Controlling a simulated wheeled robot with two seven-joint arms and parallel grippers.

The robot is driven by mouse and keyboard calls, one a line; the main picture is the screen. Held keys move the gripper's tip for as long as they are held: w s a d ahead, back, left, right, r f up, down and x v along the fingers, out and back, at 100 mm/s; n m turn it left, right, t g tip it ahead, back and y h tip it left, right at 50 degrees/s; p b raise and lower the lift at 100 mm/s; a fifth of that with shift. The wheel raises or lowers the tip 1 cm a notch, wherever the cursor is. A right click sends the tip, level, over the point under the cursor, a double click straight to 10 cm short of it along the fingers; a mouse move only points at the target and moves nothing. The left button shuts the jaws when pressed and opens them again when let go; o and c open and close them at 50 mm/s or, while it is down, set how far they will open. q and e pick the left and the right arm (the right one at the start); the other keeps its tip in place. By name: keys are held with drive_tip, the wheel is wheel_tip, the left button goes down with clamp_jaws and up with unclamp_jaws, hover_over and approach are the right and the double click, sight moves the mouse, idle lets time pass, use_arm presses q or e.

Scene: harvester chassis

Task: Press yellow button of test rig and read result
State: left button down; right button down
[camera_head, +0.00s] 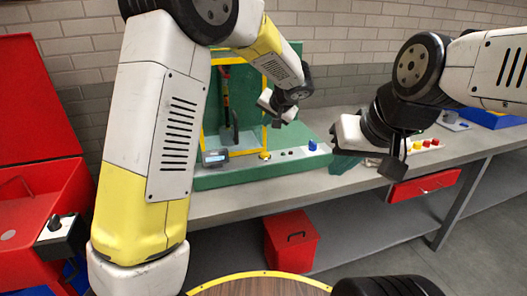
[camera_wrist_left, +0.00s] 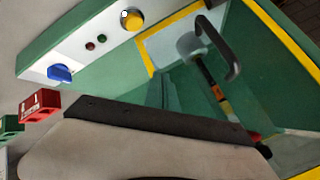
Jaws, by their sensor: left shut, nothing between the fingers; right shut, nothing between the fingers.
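The green test rig (camera_head: 262,177) stands on the bench in the head view, with a yellow frame and a sloped front panel. Its yellow button (camera_head: 265,156) is on the panel and also shows at the top of the left wrist view (camera_wrist_left: 131,19). A small display (camera_head: 215,157) sits left of the button; its reading is too small to make out. My left gripper (camera_head: 277,121) is shut and empty, above the yellow button and apart from it. My right gripper (camera_head: 392,168) is shut and empty, in front of the bench to the right of the rig.
The panel also carries small dark buttons and a blue knob (camera_wrist_left: 60,73). A red block (camera_wrist_left: 40,105) lies beside the rig. More coloured buttons (camera_head: 428,145) are farther right on the bench. A red bin (camera_head: 291,243) is on the lower shelf. A red cabinet (camera_head: 40,190) stands left.

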sight(266, 155)
use_arm(q)
drive_tip(key=shift+f, duration=4.4)
drive_tip(key=shift+f, duration=0.45)
drive_tip(key=shift+f, duration=0.45)
drive_tip(key=shift+r, duration=0.9)
